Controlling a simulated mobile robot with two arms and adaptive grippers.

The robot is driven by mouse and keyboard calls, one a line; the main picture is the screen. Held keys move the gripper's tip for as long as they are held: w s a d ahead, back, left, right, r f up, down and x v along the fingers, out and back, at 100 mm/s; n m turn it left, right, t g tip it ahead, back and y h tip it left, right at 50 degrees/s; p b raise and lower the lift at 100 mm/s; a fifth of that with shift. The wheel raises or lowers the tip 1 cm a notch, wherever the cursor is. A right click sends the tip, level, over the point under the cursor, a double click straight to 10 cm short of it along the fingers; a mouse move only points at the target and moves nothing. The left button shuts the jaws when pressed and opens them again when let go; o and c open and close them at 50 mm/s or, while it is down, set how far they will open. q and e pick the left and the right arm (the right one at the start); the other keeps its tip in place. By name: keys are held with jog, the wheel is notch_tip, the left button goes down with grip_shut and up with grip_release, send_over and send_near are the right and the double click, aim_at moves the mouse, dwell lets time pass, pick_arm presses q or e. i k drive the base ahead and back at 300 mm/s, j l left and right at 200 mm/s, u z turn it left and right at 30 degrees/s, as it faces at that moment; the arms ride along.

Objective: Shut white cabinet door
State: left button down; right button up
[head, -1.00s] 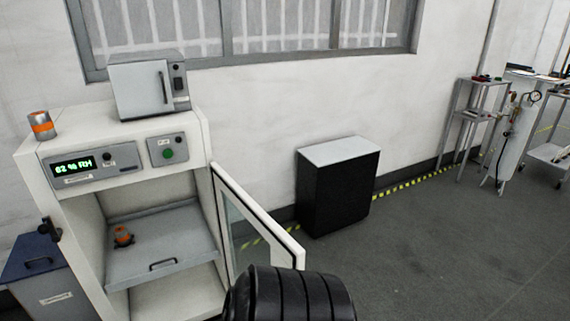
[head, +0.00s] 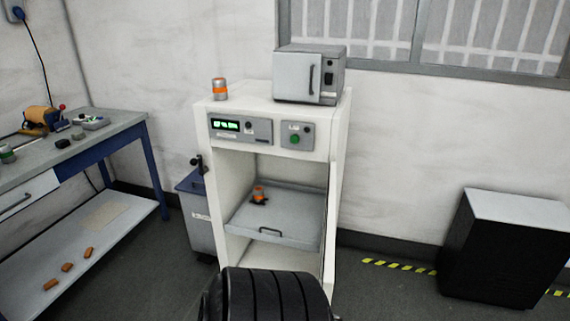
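The white cabinet (head: 228,170) stands near the middle of the head view, with its front open and its inside showing. Its door (head: 331,262) shows only as a narrow pale strip at the right edge of the opening, seen almost edge-on, so its exact angle is hard to tell. It does not cover the opening. Inside is a grey pull-out shelf (head: 290,222) with a handle and a small orange and dark object (head: 259,195) on it. A black ribbed part of my own body hides the cabinet's lower front. Neither gripper is in view.
A small grey oven (head: 297,76) and an orange-banded jar (head: 219,89) stand on the cabinet. A blue-grey bin (head: 197,222) is left of it, and a workbench (head: 120,122) further left. A black box-shaped unit (head: 490,255) stands right, with floor between.

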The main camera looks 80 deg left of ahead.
aim_at(327, 271)
jog(key=i+u, duration=0.15)
jog(key=u, duration=0.3)
jog(key=i+u, duration=0.15)
jog(key=u, duration=0.3)
jog(key=i+u, duration=0.1)
jog(key=u, duration=0.35)
jog(key=i+l+u, duration=0.1)
jog(key=u, duration=0.4)
jog(key=i+l+u, duration=0.1)
jog(key=u, duration=0.35)
jog(key=i+l+u, duration=0.2)
jog(key=u, duration=0.2)
jog(key=i+l+u, duration=0.2)
jog(key=l+u, duration=0.2)
